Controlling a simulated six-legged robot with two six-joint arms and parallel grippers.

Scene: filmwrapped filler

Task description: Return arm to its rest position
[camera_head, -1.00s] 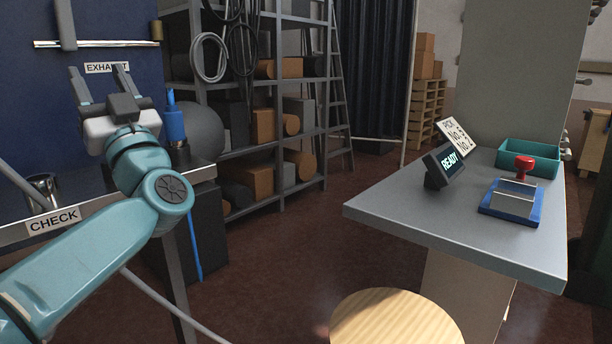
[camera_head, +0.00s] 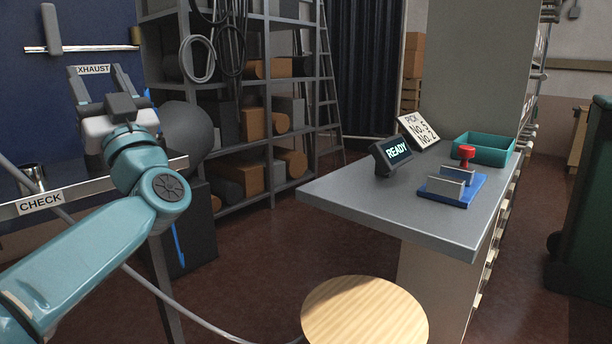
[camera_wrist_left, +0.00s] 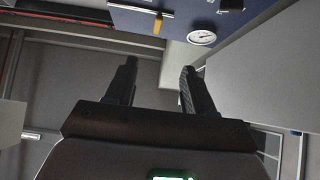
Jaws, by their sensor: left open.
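My left arm comes in from the left in the head view, with its gripper (camera_head: 102,84) raised in front of the blue panel. The two fingers are apart and nothing is between them. In the left wrist view the gripper (camera_wrist_left: 158,75) also shows two dark, parted fingers with empty space between them. It is clear of the bench marked CHECK (camera_head: 95,188), which lies below and behind the arm. My right gripper is not in view.
A grey table (camera_head: 370,200) at right holds a READY display (camera_head: 392,155), a PICK sign (camera_head: 418,130), a teal tray (camera_head: 483,150) and a blue fixture (camera_head: 455,190) with a red knob. A round wooden stool (camera_head: 365,312) stands in front. Shelves (camera_head: 250,100) stand behind; brown floor lies between.

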